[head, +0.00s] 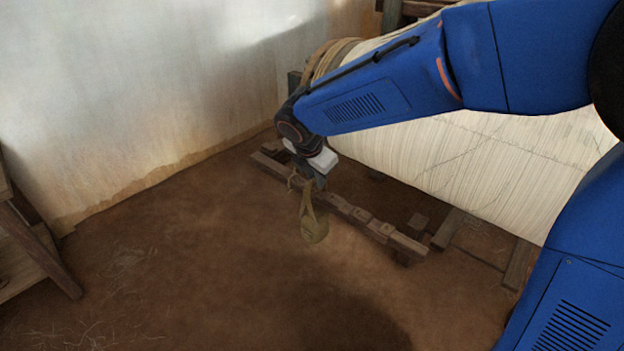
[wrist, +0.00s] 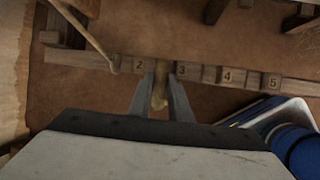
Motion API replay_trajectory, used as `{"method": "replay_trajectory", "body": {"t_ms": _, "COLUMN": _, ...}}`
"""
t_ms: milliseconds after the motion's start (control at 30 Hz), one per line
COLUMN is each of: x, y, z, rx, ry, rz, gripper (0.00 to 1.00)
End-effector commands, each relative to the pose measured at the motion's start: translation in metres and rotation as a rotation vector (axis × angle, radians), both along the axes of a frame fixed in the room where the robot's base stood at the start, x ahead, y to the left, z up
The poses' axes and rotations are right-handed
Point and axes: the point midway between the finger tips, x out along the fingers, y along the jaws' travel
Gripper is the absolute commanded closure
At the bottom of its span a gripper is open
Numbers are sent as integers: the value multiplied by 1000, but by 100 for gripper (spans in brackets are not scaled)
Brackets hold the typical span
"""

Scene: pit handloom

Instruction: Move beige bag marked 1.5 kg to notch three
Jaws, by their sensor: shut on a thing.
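A beige bag (head: 314,228) hangs by its strap under my gripper (head: 318,182) in the head view, on the near side of a notched wooden bar (head: 355,212). No weight mark on it is readable. In the wrist view, my gripper (wrist: 161,98) is shut on the bag's strap (wrist: 159,94), and the bag is mostly hidden. The bar (wrist: 210,76) carries plates numbered 2 (wrist: 139,65), 3 (wrist: 182,70), 4 (wrist: 227,76) and 5 (wrist: 271,82). The fingers are between plates 2 and 3, closer to 3. Whether the strap touches the bar cannot be told.
A cord (wrist: 88,32) runs to a loop around the bar left of plate 2. The large warp roll (head: 470,165) slopes behind the bar. A wooden stand (head: 30,250) is at far left. The earth floor (head: 200,270) in front is clear.

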Motion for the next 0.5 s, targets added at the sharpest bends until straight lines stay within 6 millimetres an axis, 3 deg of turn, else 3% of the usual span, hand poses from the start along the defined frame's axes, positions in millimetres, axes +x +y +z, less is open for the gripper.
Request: {"method": "replay_trajectory", "body": {"t_ms": 500, "x": 22, "y": -16, "z": 2, "rx": 2, "ry": -4, "rz": -1, "gripper": 100}}
